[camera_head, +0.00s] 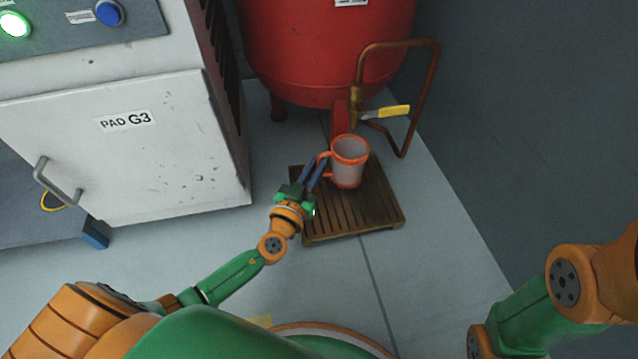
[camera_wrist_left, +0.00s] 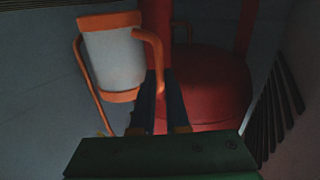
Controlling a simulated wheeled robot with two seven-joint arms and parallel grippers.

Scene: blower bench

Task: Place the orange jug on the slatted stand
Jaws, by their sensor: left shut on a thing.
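The orange jug (camera_head: 349,163) has a pale grey body with an orange rim, base and handle. In the head view it is upright over the far part of the slatted stand (camera_head: 350,218), a low brown wooden platform on the floor. I cannot tell whether its base touches the slats. My left gripper (camera_head: 317,168) is shut on the jug's handle, left of the body. In the left wrist view the jug (camera_wrist_left: 113,60) is at upper left, its handle between the fingers (camera_wrist_left: 161,85). My right gripper is outside both views; only part of that arm shows at lower right.
A red tank (camera_head: 325,50) stands behind the stand, with a copper pipe (camera_head: 432,90) and a yellow-handled valve (camera_head: 393,112) close to the jug. A grey cabinet (camera_head: 130,150) is at left, a dark wall at right. The floor in front of the stand is clear.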

